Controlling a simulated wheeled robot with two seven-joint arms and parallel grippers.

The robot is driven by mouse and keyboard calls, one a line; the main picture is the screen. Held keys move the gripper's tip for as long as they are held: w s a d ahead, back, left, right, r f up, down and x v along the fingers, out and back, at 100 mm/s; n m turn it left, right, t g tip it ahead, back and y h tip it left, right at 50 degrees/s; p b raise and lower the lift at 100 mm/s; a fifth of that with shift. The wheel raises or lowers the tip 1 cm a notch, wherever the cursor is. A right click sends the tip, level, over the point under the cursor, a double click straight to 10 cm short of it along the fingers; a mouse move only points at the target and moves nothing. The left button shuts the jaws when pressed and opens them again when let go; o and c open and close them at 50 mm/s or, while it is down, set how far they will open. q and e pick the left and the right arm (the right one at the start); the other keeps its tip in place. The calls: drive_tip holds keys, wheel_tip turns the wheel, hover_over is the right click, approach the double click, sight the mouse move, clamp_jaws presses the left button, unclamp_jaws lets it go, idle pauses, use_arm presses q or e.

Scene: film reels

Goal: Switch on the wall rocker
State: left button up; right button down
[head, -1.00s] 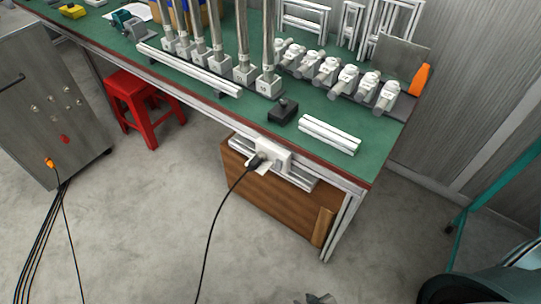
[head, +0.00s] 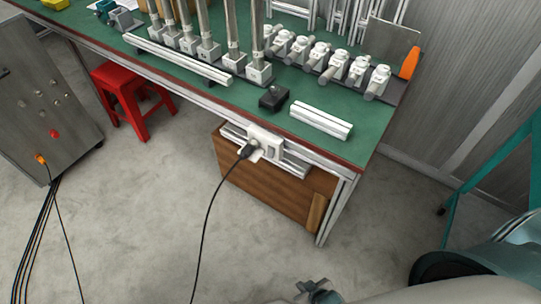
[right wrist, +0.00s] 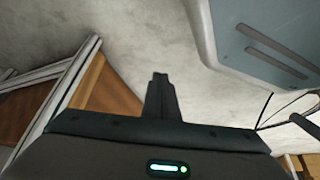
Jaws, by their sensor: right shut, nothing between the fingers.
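The white socket box with the rocker (head: 266,143) is fixed to the front edge of the green workbench, below its top. A black plug with a cable sits in its left part; the rocker is on its right part, too small to tell its position. My right gripper (head: 318,287) is at the bottom edge of the head view, over the floor, well apart from the box. In the right wrist view its fingers (right wrist: 160,85) are together, with nothing between them. The socket box does not show in the right wrist view. My left gripper is not in view.
The green workbench (head: 255,118) carries metal posts, valve-like fittings, a black block (head: 273,98) and white profiles (head: 321,120). The black cable (head: 208,216) hangs from the plug to the floor. A wooden box (head: 265,190) is under the bench. Floor in front is clear.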

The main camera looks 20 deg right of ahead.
sight(270, 153)
drive_tip(key=w+d+r+n+t+y+b, duration=0.1)
drive_tip(key=w+d+r+n+t+b, duration=0.2)
drive_tip(key=w+r, duration=0.55)
drive_tip(key=w+d+r+n+t+b, duration=0.2)
drive_tip(key=w+r+n+t, duration=0.25)
drive_tip(key=w+r, duration=0.35)
use_arm(q)
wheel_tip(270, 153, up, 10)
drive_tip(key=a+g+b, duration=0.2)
drive_tip(key=b, duration=0.1)
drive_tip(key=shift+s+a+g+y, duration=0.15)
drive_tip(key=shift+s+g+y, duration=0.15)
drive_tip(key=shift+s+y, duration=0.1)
use_arm(e)
drive_tip(key=w+a+r+n+t+y, duration=0.1)
drive_tip(key=w+a+r+n+y, duration=0.1)
drive_tip(key=r+n, duration=0.3)
drive_tip(key=w+a+r+n+t+y, duration=0.2)
drive_tip(key=r+n, duration=0.4)
drive_tip(key=r, duration=0.6)
drive_tip(key=shift+w+y, duration=0.5)
drive_tip(key=shift+w, duration=0.05)
drive_tip(key=shift+w+a, duration=0.1)
drive_tip(key=shift+w, duration=0.05)
